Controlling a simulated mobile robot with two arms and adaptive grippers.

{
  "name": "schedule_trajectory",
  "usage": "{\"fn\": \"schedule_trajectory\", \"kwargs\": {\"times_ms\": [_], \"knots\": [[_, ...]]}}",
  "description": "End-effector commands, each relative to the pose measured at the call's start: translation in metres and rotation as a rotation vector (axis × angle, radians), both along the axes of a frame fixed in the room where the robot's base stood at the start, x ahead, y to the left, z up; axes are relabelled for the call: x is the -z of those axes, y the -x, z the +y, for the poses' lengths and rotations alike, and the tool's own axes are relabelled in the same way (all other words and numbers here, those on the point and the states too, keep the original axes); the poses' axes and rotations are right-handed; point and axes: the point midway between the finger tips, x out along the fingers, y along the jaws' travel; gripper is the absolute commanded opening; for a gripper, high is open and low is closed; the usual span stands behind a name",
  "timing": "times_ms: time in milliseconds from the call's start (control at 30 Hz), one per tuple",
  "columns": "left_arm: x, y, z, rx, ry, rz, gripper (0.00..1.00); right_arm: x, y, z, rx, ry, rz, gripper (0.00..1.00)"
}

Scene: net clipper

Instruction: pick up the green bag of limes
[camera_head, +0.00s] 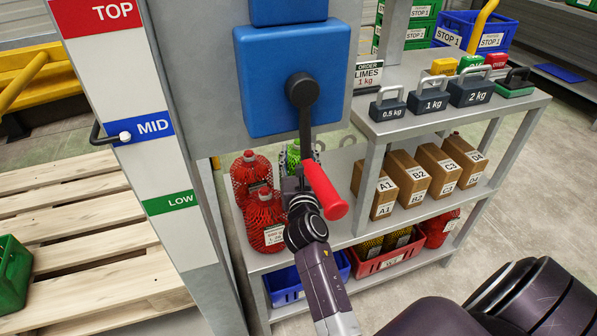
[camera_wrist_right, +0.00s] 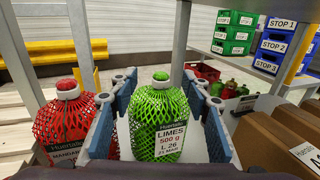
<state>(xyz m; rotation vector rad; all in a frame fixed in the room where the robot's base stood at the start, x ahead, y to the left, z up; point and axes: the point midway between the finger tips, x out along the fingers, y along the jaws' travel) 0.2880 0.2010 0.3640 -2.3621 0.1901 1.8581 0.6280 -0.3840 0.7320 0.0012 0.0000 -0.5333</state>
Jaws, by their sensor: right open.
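The green net bag of limes (camera_head: 292,156) stands upright on the middle shelf, mostly hidden in the head view behind my right arm and a red handle. In the right wrist view the green bag (camera_wrist_right: 158,105) is large, with a label reading LIMES 500 g. My right gripper (camera_wrist_right: 161,84) is open, with one blue-padded finger on each side of the bag. I cannot tell whether the pads touch it. In the head view my right gripper (camera_head: 299,172) is partly covered by the red handle. My left gripper is not in view.
Red net bags (camera_head: 264,219) stand left of the limes; one shows close in the wrist view (camera_wrist_right: 69,122). Cardboard boxes (camera_head: 376,186) stand to the right. The lever with the red handle (camera_head: 325,189) hangs over the shelf from a blue machine (camera_head: 297,75). Weights (camera_head: 428,98) sit on top.

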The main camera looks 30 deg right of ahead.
Motion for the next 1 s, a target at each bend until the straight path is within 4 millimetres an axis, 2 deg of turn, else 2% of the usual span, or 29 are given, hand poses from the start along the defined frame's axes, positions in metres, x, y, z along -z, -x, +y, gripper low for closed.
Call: {"fn": "schedule_trajectory", "kwargs": {"times_ms": [267,600,900,1000], "knots": [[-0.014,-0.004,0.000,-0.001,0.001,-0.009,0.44,0.002,-0.025,-0.015,0.000,0.005,-0.001,0.44],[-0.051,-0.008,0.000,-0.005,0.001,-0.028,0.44,0.008,-0.059,-0.038,0.001,0.002,-0.001,0.44],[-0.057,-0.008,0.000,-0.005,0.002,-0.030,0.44,0.007,-0.064,-0.041,0.000,0.002,0.000,0.44],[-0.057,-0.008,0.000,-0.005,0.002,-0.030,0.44,0.007,-0.064,-0.041,0.000,0.002,0.000,0.35]]}}
